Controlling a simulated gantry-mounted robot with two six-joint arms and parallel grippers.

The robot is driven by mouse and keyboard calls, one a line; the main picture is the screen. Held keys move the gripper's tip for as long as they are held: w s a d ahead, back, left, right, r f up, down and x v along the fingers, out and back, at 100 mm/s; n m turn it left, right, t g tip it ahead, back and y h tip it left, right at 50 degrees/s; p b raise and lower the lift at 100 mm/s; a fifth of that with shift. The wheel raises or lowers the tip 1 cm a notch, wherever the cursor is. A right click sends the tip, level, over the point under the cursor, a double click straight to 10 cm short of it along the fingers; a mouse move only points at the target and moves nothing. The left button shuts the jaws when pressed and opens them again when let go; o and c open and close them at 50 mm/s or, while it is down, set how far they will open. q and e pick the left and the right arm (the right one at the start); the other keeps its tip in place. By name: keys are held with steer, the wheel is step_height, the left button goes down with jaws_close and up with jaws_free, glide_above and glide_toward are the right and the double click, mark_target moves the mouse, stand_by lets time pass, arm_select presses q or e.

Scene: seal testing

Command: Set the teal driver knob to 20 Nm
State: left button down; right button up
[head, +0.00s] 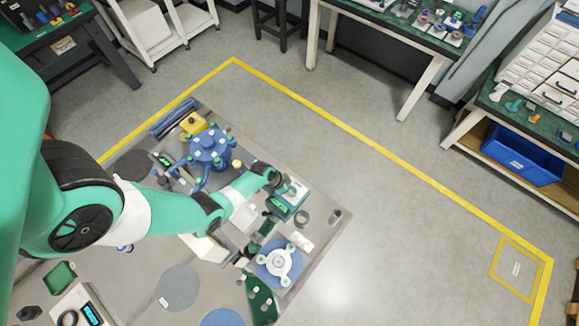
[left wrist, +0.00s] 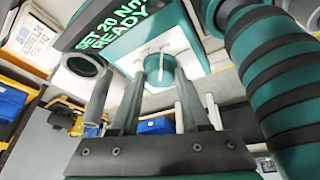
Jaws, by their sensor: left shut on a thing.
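The teal driver station (head: 287,203) stands on the grey workbench, under the end of my left arm. In the left wrist view, its dark display (left wrist: 105,27) reads "SET 20 Nm READY" in green letters. The knob (left wrist: 160,62) sits on the station's pale face, beside the display. My left gripper (left wrist: 160,80) is shut on it, one finger on each side; the fingers hide part of it. In the head view my left gripper (head: 273,181) is small and its fingers are hard to make out. My right gripper is not in view.
A black-ringed teal driver handle (left wrist: 278,75) stands close to the right of my left gripper. A blue valve-like body (head: 209,146) and a round blue fixture with a white three-armed part (head: 279,262) share the bench. The floor beyond is clear.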

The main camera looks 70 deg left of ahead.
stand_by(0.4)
arm_select(q)
steer(key=shift+c, duration=1.9)
jaws_free()
steer(key=p+v, duration=1)
steer(key=v, duration=0.1)
steer(key=shift+r, duration=0.35)
steer(key=shift+s, duration=0.1)
